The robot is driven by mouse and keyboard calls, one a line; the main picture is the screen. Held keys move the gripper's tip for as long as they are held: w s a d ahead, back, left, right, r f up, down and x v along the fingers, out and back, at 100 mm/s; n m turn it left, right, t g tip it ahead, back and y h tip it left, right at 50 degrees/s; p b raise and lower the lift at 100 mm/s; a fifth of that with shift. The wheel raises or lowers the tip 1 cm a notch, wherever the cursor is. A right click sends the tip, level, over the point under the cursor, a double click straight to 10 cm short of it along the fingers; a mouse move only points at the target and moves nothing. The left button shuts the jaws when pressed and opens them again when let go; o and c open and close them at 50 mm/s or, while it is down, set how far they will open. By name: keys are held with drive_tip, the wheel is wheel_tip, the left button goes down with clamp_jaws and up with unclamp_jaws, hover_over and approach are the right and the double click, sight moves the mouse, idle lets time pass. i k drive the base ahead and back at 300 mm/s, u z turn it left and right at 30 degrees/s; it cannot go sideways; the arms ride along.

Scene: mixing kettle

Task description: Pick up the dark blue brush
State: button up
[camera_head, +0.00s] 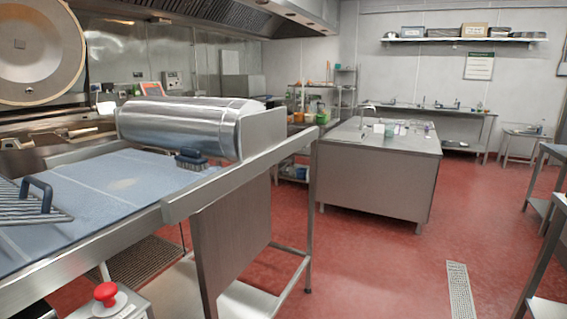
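The dark blue brush (191,159) lies on the blue-grey top of the steel worktable (118,183), near its far right end. Its bristles face down toward the surface. It sits just in front of a large steel cylinder (183,124) and left of the table's raised metal end plate. My gripper does not show in this view.
A wire rack with a dark blue handle (38,194) lies on the table's near left. A raised steel rail (232,176) runs along the table's right side. A red button (106,292) stands low in front. A grey counter (380,170) stands beyond; red floor between is clear.

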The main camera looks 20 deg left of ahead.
sight(193, 159)
drive_tip(key=z, duration=0.5)
drive_tip(key=i, duration=0.2)
drive_tip(key=u, duration=1)
drive_tip(key=i, duration=1.35)
drive_tip(key=u, duration=0.9)
